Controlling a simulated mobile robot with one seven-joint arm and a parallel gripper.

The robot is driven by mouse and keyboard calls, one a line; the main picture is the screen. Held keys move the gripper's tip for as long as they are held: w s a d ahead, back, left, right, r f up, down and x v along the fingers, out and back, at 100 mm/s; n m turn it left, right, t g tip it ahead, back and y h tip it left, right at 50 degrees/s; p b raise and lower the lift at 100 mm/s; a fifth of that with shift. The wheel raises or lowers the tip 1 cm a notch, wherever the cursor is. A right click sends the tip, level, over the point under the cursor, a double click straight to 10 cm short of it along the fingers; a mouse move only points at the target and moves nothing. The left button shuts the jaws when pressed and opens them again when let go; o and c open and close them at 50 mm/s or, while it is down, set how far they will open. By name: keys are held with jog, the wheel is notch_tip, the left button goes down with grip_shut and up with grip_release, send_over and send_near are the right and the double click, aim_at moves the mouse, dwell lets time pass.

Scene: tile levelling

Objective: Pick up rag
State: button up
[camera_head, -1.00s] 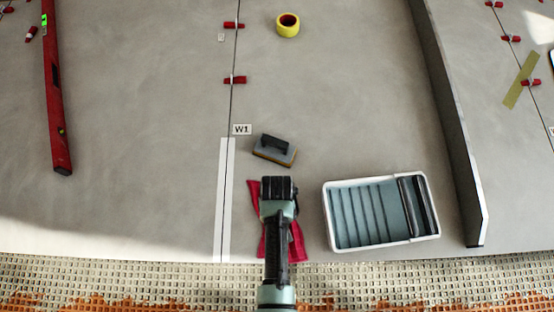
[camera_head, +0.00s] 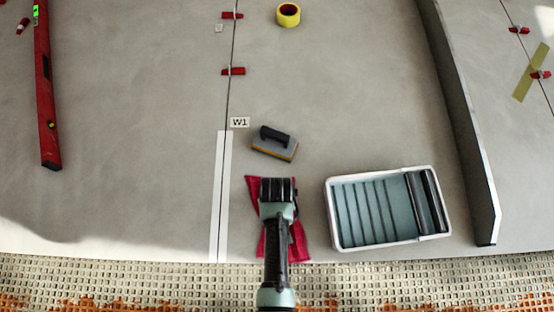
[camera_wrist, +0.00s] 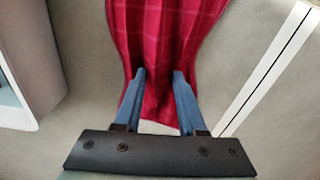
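The red rag (camera_head: 272,241) lies bunched on the grey tiled floor near its front edge, narrower at its middle and spread at both ends. My gripper (camera_head: 278,186) is over it in the head view and hides much of it. In the wrist view the rag (camera_wrist: 168,35) runs up and down the picture, with faint checked lines. The two blue fingers of my gripper (camera_wrist: 159,78) stand apart over its narrow middle, with red cloth visible between them and past the left one. Whether the fingertips touch the cloth cannot be told.
A float (camera_head: 274,146) lies just beyond the rag. A white-rimmed tray (camera_head: 331,222) stands close on the right, with a long straightedge (camera_head: 468,140) farther right. Yellow tape (camera_head: 289,14) and a red level (camera_head: 45,100) lie farther off.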

grip_shut()
jog(key=shift+r, duration=0.15)
